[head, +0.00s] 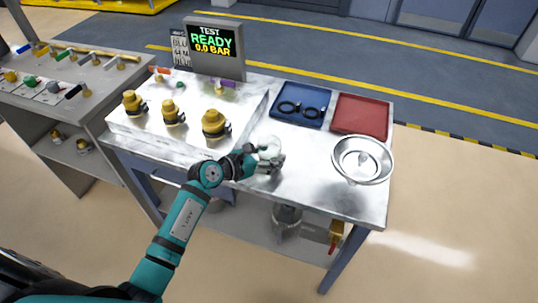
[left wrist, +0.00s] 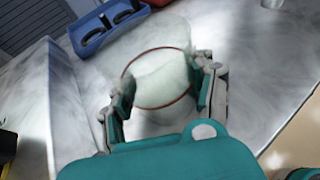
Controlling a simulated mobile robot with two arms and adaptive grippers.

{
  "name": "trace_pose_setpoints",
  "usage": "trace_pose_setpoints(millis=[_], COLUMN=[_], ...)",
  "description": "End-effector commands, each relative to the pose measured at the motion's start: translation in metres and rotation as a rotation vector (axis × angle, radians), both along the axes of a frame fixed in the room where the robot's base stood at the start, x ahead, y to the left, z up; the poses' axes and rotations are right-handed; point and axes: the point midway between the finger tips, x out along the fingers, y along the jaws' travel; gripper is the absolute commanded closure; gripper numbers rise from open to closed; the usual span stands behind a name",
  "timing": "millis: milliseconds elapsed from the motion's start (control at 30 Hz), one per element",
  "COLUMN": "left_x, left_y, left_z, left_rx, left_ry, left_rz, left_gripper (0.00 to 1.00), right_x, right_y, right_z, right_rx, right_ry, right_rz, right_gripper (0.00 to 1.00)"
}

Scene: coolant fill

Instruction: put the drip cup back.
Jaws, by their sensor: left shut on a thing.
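The drip cup (head: 271,148) is pale and translucent, with a dark ring line around it in the left wrist view (left wrist: 160,72). My left gripper (head: 268,163) is shut on the cup, one finger on each side of it, over the front middle of the metal bench top (head: 310,185). I cannot tell whether the cup touches the bench. My right gripper is not in view.
A blue tray (head: 316,122) with black rings and an empty red tray (head: 360,133) are at the back right. A shiny metal bowl (head: 362,178) is at the right. Several yellow-capped fittings (head: 216,124) stand left of the cup, before a READY screen (head: 212,40).

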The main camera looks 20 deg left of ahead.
Motion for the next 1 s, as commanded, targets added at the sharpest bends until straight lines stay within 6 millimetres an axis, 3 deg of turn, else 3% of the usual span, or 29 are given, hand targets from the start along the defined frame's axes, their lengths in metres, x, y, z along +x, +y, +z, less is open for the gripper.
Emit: trace_pose_setpoints(millis=[33, 67, 200, 567, 1000], left_x=[0.000, 0.000, 0.000, -0.001, -0.067], left_y=[0.000, 0.000, 0.000, 0.001, 0.042], left_z=[-0.003, -0.002, -0.002, 0.003, 0.031], left_rx=[0.001, 0.001, 0.000, -0.001, 0.004], left_ry=[0.001, 0.001, 0.001, 0.000, 0.002], left_rz=[0.000, 0.000, 0.000, 0.000, -0.001], left_gripper=[0.82, 0.41, 0.23, 0.21, 0.21], right_x=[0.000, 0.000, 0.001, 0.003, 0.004], right_y=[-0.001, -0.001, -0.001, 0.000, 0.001], right_z=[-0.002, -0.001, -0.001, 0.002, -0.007], right_rx=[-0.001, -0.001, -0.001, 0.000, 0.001], right_ry=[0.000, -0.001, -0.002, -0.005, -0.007], right_rz=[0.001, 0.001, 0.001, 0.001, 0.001], right_gripper=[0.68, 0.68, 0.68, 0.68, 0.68])
